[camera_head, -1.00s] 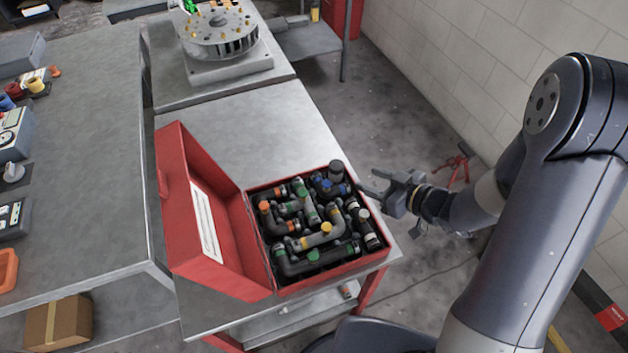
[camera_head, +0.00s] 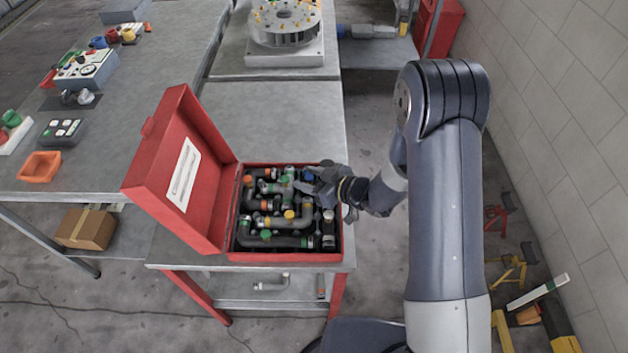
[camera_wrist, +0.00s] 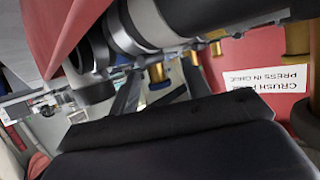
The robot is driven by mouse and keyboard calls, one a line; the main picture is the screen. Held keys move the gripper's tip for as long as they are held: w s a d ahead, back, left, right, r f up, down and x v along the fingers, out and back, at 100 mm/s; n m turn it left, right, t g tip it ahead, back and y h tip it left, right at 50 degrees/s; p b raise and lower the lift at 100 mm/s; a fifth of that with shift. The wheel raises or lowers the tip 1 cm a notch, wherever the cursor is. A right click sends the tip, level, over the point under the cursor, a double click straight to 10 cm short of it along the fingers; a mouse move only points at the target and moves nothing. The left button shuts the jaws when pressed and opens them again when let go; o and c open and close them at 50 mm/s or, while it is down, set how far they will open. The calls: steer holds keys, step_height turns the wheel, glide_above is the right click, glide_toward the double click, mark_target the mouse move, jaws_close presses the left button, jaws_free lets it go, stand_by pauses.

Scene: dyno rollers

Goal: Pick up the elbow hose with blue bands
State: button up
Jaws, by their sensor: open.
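The elbow hose with blue bands (camera_head: 308,174) lies at the back right of the open red case (camera_head: 262,257), a small blue part of it showing in the head view. The rest is hidden by my gripper and the hoses around it. My gripper (camera_head: 312,187) is open over the case's right side, close beside the blue bands; I cannot tell whether it touches them. In the wrist view my dark fingers (camera_wrist: 150,97) point in among dark hoses and brass-coloured fittings, and no blue band shows clearly.
Several green- and orange-banded hoses and a yellow-banded hose (camera_head: 287,221) crowd the case. Its lid (camera_head: 185,170) stands open at the left. A turntable-like fixture (camera_head: 285,22) stands behind on the bench. The bench top (camera_head: 275,120) behind the case is clear.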

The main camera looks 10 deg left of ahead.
steer(key=shift+c, duration=0.2)
steer(key=c, duration=0.9)
jaws_close()
steer(key=shift+r, duration=0.1)
